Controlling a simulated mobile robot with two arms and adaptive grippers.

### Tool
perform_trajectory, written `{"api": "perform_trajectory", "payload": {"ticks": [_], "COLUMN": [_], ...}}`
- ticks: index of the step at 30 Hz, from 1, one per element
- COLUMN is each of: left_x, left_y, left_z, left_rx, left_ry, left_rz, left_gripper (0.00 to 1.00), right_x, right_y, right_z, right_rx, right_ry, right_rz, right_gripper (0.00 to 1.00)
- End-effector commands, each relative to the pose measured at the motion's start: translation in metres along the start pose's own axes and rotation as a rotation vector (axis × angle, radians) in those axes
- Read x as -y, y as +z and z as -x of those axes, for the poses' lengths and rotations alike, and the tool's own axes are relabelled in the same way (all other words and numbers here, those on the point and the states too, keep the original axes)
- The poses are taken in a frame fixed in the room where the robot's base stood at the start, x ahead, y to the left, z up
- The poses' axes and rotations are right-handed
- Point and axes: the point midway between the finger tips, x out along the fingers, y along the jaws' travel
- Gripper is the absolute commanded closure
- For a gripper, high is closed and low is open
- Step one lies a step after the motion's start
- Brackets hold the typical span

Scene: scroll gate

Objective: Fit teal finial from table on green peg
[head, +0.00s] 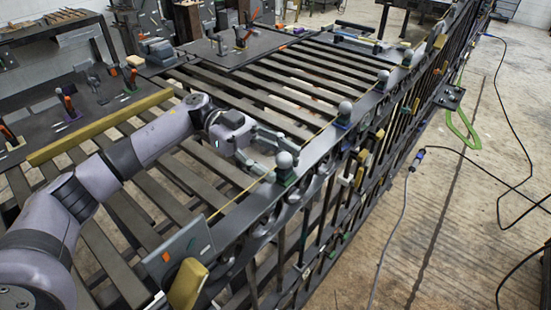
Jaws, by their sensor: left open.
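A grey ball-topped finial (285,161) stands upright on the top rail of the gate frame, over a dark green base (287,178). I cannot tell whether this green part is the peg or part of the finial. My left gripper (279,155) is open, with its two grey fingers spread just left of and around the ball. I cannot tell whether they touch it. No separate teal finial can be made out on the table. My right gripper is not in view.
More ball finials stand along the rail, one on a blue base (344,111) and others farther back (383,78). A slatted table (180,150) carries clamps and a long yellow bar (95,128). A grey plate (180,250) is near the front. Cables lie on the open floor at right.

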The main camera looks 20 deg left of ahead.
Motion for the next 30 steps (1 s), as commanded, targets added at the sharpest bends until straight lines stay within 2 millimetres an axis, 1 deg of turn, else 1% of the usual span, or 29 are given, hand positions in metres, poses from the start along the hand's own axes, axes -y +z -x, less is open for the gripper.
{"api": "perform_trajectory", "payload": {"ticks": [5,8,11,15,18,21,24,30], "left_x": [0.000,0.001,0.002,0.002,0.001,0.001,0.001,0.000], "left_y": [0.001,0.001,0.000,0.000,-0.001,-0.001,0.000,0.000], "left_z": [0.004,0.016,0.035,0.068,0.087,0.102,0.112,0.120], "left_rx": [0.001,0.002,0.002,0.000,0.000,0.000,0.000,0.000], "left_ry": [-0.002,-0.003,-0.006,-0.006,-0.004,-0.003,-0.003,0.001], "left_rz": [0.002,0.002,0.001,0.001,-0.001,0.000,0.001,-0.001], "left_gripper": [0.53,0.53,0.53,0.53,0.53,0.53,0.53,0.53], "right_x": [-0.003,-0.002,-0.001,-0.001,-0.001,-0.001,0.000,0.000], "right_y": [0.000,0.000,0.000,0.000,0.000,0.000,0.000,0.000], "right_z": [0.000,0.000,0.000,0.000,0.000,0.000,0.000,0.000], "right_rx": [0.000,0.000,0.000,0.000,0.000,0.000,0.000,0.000], "right_ry": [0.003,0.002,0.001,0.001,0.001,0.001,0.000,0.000], "right_rz": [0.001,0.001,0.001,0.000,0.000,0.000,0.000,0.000], "right_gripper": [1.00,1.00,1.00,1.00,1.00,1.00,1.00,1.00]}}
